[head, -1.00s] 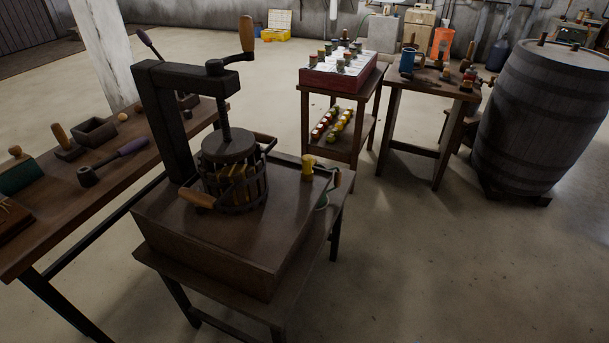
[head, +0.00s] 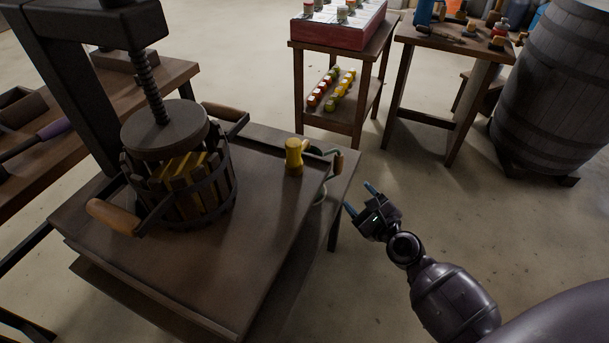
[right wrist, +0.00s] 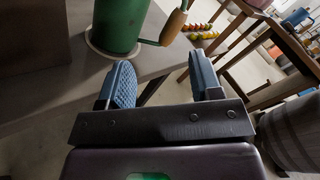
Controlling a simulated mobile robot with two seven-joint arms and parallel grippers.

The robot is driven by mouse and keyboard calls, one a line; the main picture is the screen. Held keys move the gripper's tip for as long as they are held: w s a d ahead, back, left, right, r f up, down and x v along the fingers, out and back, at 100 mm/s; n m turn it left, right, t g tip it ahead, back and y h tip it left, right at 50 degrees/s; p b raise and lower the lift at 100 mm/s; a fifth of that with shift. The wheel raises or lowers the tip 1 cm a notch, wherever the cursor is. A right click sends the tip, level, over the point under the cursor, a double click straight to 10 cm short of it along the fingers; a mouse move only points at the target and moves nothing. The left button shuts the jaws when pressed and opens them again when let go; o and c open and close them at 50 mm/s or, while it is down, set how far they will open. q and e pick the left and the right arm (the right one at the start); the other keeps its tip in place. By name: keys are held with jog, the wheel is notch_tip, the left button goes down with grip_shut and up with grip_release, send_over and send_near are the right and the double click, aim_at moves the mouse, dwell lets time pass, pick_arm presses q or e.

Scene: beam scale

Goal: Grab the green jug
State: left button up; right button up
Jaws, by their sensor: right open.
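The green jug (right wrist: 118,22) stands at the top of the right wrist view, on a pale round base on the table (right wrist: 62,98). Its wooden handle (right wrist: 174,24) sticks out to the right. In the head view the tray of the press hides most of the jug; its wooden handle (head: 339,163) shows at the tray's right edge. My right gripper (head: 360,198) is open and empty, beside the table's right edge and apart from the jug. In the right wrist view its blue fingers (right wrist: 161,78) are spread, short of the jug and handle. My left gripper is not in view.
The screw press (head: 165,135) and its wide tray (head: 200,260) fill the left side. A yellow piece (head: 293,157) stands at the tray's right edge. Two small tables and a barrel (head: 553,100) stand farther back. Open floor lies right of the press table.

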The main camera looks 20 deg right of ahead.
jog(key=w+d+m, duration=0.1)
jog(key=w+m, duration=0.1)
jog(key=w, duration=0.1)
jog(key=w+d+m+h+b, duration=0.1)
jog(key=w+m, duration=0.2)
jog(key=w, duration=0.1)
jog(key=w+d+m, duration=0.1)
jog(key=w+m, duration=0.2)
jog(key=w, duration=0.1)
jog(key=shift+w+f+t+h+b, duration=0.25)
jog(key=shift+f+t+h+b, duration=0.05)
jog(key=shift+f, duration=0.05)
jog(key=shift+w+a, duration=0.15)
jog(key=shift+w, duration=2.5)
jog(key=shift+r, duration=0.1)
grip_shut()
